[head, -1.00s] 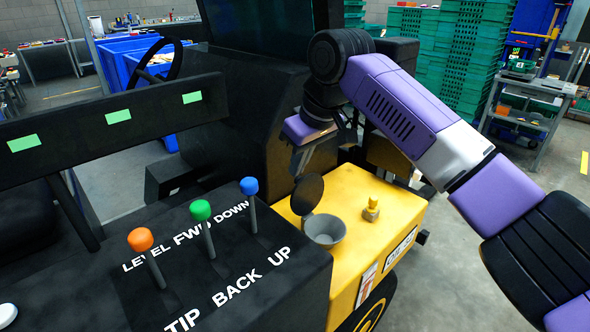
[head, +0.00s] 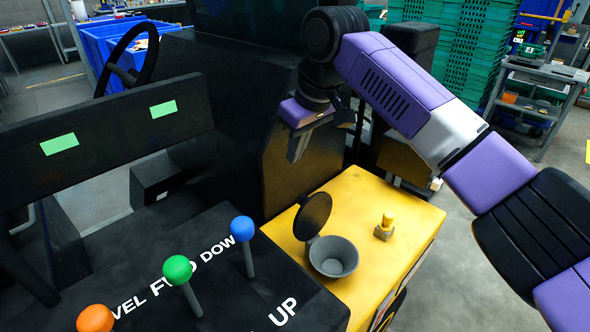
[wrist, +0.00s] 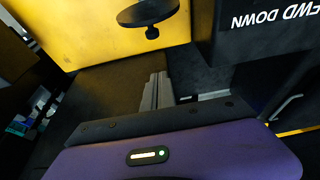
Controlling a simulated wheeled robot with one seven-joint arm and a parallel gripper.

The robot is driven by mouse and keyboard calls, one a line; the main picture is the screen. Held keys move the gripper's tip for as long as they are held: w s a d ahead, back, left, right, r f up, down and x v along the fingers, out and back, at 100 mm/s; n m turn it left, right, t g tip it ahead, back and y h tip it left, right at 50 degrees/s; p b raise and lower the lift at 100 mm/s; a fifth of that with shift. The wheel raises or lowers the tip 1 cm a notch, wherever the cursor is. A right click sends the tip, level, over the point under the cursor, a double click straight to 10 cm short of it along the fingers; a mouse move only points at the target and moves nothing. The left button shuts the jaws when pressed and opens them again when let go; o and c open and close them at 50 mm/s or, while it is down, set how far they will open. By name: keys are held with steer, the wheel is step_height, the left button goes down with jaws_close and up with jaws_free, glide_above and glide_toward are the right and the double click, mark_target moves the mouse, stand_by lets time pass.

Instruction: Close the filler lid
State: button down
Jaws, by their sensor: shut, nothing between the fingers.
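The filler lid (head: 313,214) is a dark round disc standing open, tilted up on its hinge at the left edge of the grey filler cup (head: 335,258). The cup's mouth is uncovered on top of the yellow housing (head: 358,197). My gripper (head: 294,158) is shut and empty, above and behind the lid, apart from it. In the wrist view the lid (wrist: 147,12) shows near the top, beyond my shut fingers (wrist: 157,80), against the yellow housing; the cup is not clearly seen there.
A yellow cap on a fitting (head: 386,226) stands right of the cup. Orange, green and blue knobbed levers (head: 242,230) rise from the black panel at front left. A black upright body (head: 283,150) stands close behind my gripper.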

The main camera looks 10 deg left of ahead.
mark_target(308, 213)
step_height(308, 213, down, 9)
steer(key=p, duration=0.1)
steer(key=shift+s+d+f, duration=0.15)
steer(key=shift+s+d, duration=0.1)
steer(key=shift+d, duration=0.05)
stand_by(0.6)
steer(key=shift+d, duration=0.15)
